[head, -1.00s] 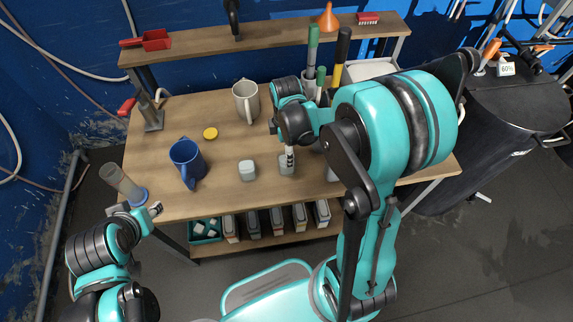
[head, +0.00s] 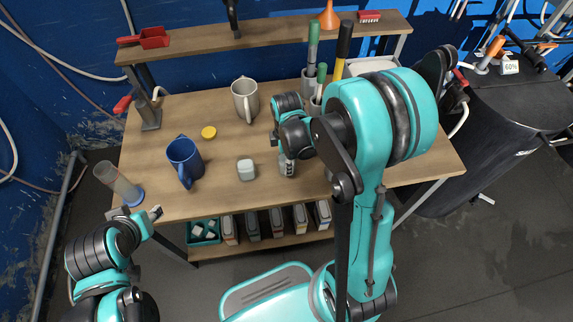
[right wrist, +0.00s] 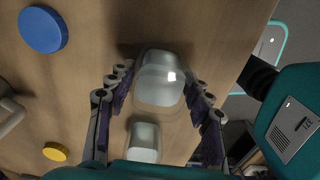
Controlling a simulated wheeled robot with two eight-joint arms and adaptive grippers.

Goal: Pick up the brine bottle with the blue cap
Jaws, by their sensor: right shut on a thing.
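A translucent, pale bottle (right wrist: 160,82) stands between the fingers of my right gripper (right wrist: 160,105), and it also shows in the head view (head: 287,168). The right gripper is shut on it from above. I see no blue cap on this bottle. A loose blue disc (right wrist: 43,30), like a cap, lies on the table in the right wrist view; my arm hides that spot in the head view. A second similar bottle (head: 246,169) stands just left of the held one.
A blue mug (head: 184,160), a yellow disc (head: 209,133) and a cream mug (head: 245,99) stand to the left and behind. A clear cylinder with blue base (head: 118,184) is near the left gripper. Brushes in a holder (head: 308,80) stand behind my right arm.

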